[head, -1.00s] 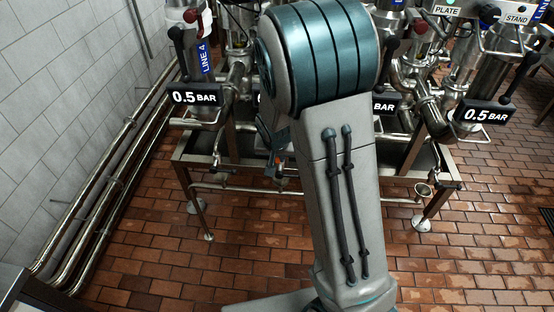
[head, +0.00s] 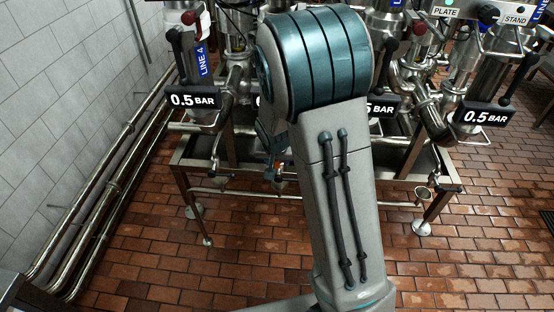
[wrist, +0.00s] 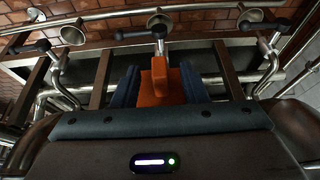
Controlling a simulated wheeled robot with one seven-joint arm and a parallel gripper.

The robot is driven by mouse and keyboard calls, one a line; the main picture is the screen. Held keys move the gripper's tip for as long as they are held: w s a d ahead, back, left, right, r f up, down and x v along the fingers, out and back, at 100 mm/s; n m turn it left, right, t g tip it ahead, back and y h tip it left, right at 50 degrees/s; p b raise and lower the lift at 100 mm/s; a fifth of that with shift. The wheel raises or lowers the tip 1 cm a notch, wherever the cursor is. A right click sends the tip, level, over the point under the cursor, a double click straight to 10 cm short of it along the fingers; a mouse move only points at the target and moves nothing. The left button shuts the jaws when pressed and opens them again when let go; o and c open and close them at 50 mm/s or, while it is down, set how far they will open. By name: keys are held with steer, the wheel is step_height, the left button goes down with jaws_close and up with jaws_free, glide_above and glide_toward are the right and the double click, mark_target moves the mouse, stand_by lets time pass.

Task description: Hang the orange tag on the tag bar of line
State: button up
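The orange tag (wrist: 160,82) shows in the wrist view, upright between the two dark blue fingers of my gripper (wrist: 160,88). The fingers appear closed on it from both sides. In the head view my arm hides most of the gripper and the tag. A blue LINE 4 label (head: 203,62) is on the left steel column. A thin metal bar (head: 207,123) juts out below the left 0.5 BAR sign, and a similar bar (head: 480,141) is below the right sign. I cannot tell which bar belongs to the line meant.
The left 0.5 BAR sign (head: 194,100) and right 0.5 BAR sign (head: 486,117) stick out in front of the pipework. A steel frame (head: 182,165) stands below. Pipes (head: 110,195) run along the left wall. The brick floor (head: 240,240) in front is clear.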

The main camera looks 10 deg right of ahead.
steer(key=shift+r, duration=0.1)
steer(key=v, duration=1.4)
steer(key=s+d+r+n, duration=0.1)
steer(key=s+r, duration=0.1)
steer(key=s, duration=0.7)
steer(key=s+d+r+n+g+y, duration=0.1)
steer(key=s+n, duration=0.1)
steer(key=s, duration=0.8)
steer(key=shift+d+r+p, duration=0.35)
steer(key=shift+p, duration=0.1)
steer(key=shift+a, duration=0.1)
